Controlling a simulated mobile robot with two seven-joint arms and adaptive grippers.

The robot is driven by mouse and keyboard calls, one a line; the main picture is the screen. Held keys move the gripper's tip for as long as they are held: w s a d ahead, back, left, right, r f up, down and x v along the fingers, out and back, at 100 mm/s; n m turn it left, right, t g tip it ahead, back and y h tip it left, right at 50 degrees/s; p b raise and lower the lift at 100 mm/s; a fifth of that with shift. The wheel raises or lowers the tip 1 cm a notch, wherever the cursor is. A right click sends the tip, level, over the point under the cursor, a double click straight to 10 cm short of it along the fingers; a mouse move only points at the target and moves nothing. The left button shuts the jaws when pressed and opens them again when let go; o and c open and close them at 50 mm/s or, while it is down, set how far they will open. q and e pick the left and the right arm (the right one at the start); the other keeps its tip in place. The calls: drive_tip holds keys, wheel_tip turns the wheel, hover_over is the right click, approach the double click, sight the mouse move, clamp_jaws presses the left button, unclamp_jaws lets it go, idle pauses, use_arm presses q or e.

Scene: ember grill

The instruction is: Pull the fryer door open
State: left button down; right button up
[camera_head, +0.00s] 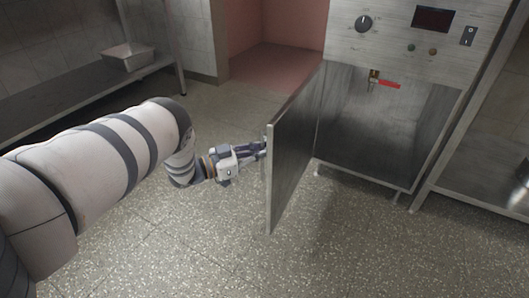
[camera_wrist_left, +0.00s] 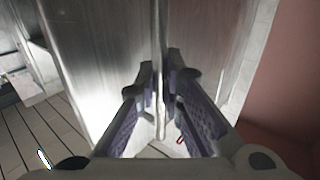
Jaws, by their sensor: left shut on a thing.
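The fryer door (camera_head: 292,160) is a flat steel panel, hinged on the left side of the fryer (camera_head: 395,60). It stands swung wide open, away from the cabinet front. My left gripper (camera_head: 262,148) is at the outer face of the door, near its free edge, and is shut on the door handle. In the left wrist view the two purple-padded fingers (camera_wrist_left: 160,105) close around a narrow upright bar, the handle (camera_wrist_left: 159,60). Parts of the handle are hidden by the fingers. My right gripper is not in view.
The fryer's open cabinet shows a red-handled valve (camera_head: 386,84) inside. A steel shelf with a metal pan (camera_head: 127,57) stands at the back left. A steel table (camera_head: 490,160) stands close on the right. The speckled floor in front is clear.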

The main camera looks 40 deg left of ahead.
use_arm(q)
drive_tip(key=c, duration=1.7)
unclamp_jaws()
drive_tip(key=v, duration=1.2)
